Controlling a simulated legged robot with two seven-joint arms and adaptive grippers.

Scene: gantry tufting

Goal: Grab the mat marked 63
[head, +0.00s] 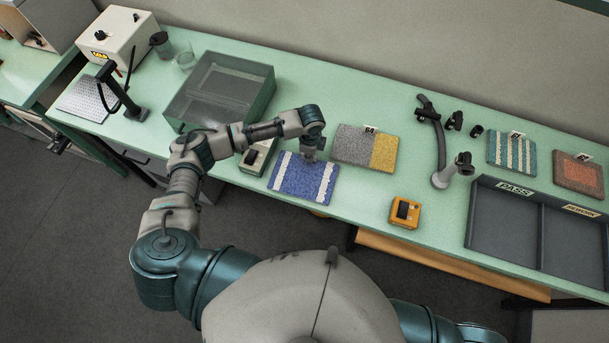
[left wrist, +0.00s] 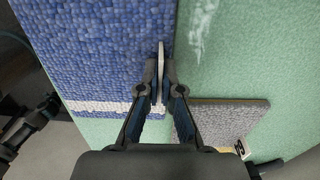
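The blue mat with two white stripes (head: 302,178) is under my left gripper (head: 312,154), near the front edge of the bench. In the left wrist view the blue mat (left wrist: 95,55) looks larger and closer than the grey mat, so it seems raised off the bench. My left gripper (left wrist: 161,85) has its fingers close together at the mat's back edge, with a thin pale piece between them. No number shows on this mat; the gripper covers that part. My right gripper is out of view.
A grey and yellow mat (head: 365,148) tagged 64 lies just right. A striped mat (head: 511,155) and a rust mat (head: 578,176) lie farther right, behind the PASS tray (head: 506,228). A yellow device (head: 404,213) is near the front edge. A grey bin (head: 222,92) stands left.

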